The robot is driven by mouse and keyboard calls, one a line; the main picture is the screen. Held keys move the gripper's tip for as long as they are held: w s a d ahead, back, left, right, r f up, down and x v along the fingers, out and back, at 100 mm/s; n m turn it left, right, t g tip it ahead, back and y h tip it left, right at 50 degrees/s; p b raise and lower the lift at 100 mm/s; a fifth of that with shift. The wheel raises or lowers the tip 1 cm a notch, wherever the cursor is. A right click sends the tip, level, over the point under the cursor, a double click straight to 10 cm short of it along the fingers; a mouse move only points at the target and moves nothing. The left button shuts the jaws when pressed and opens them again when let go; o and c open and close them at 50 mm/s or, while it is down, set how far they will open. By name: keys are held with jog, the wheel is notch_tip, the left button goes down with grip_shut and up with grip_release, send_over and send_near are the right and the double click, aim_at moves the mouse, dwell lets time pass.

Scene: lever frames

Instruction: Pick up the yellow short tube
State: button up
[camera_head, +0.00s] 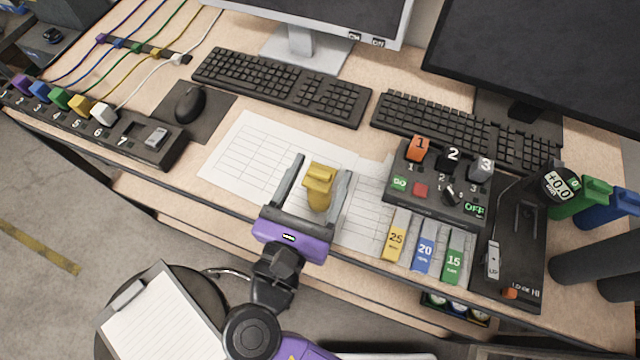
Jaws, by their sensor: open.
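A yellow short tube (319,186) with a wider top stands on the white paper sheets near the middle of the desk. My gripper (319,175) is purple and dark grey and comes in from the front edge. It is open, with one finger on each side of the yellow tube. A gap shows between the tube and each finger. I cannot tell how high the fingers are relative to the tube. The lower part of the tube is close to the gripper's palm in the picture.
A control box (437,190) with levers stands right of the paper sheets (237,152). Yellow, blue and green labelled blocks (425,250) lie before it. Keyboards (283,87) and monitors are behind. A numbered plug strip (140,140) is at left. A clipboard (160,318) lies on a stool in front.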

jog(key=x, duration=0.3)
jog(key=shift+w, duration=0.15)
grip_shut()
